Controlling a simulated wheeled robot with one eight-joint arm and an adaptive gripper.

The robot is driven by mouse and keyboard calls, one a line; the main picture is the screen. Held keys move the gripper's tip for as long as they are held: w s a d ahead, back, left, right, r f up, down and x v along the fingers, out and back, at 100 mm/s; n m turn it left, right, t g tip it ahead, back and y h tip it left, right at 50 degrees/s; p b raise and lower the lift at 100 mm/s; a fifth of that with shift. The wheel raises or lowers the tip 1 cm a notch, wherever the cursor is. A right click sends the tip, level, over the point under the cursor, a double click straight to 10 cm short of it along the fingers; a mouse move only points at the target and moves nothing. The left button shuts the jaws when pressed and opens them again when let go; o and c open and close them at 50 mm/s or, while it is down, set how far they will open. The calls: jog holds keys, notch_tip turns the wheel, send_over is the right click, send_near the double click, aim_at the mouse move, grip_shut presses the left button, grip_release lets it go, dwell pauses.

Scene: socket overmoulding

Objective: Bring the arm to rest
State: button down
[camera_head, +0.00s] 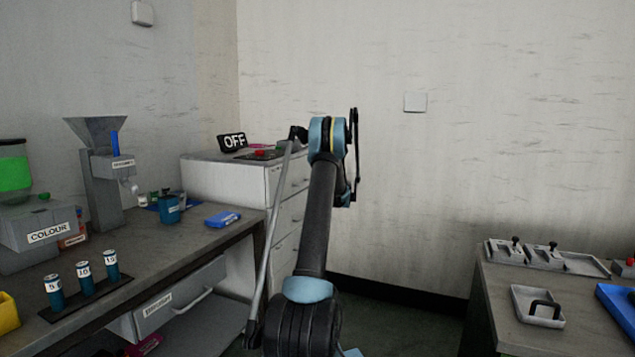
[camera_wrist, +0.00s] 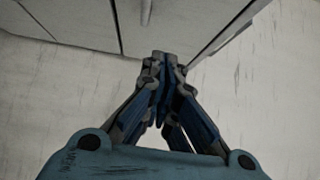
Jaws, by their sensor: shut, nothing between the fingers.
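My gripper (camera_wrist: 163,62) is shut and empty in the wrist view, its blue fingers meeting at the tips. Pale panels with dark seams lie beyond the fingertips, and I see no contact with them. In the head view my arm (camera_head: 318,215) rises from the bottom middle, its upper end raised in front of the pale wall. I cannot clearly make out the fingers in that view.
A white drawer cabinet (camera_head: 222,182) with an OFF sign (camera_head: 231,142) stands left of my arm. The left bench (camera_head: 150,258) holds a hopper machine (camera_head: 100,170) and several labelled cups. The right bench (camera_head: 508,328) holds trays. Floor shows between the benches.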

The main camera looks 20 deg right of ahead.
jog(key=s+a+r+n+g+y, duration=0.25)
jog(key=s+a, duration=0.35)
jog(key=a, duration=0.5)
jog(key=s+a+r+n+g+y, duration=0.1)
jog(key=s+a+r+n+g, duration=0.2)
jog(key=s+a, duration=0.55)
jog(key=s+a+r+n+g+y, duration=0.1)
jog(key=s+a+r+n+y, duration=0.25)
jog(key=a, duration=0.95)
jog(key=s+a+f+n+g+h, duration=0.1)
jog(key=s+a+f+n+g, duration=0.2)
jog(key=s, duration=0.8)
jog(key=s+a+f+n+g+h, duration=0.1)
jog(key=s+a+f, duration=0.2)
jog(key=s+a, duration=0.5)
jog(key=s+a+f+n+g+h, duration=0.1)
jog(key=s+a+f+n+g, duration=0.1)
jog(key=s, duration=1.1)
jog(key=s+d+f+n+g+h, duration=0.1)
jog(key=s+f+h, duration=0.1)
jog(key=s+f, duration=0.5)
jog(key=s+d+f+n+g+h, duration=0.2)
jog(key=s+f, duration=0.5)
jog(key=s, duration=0.9)
jog(key=shift+s, duration=0.25)
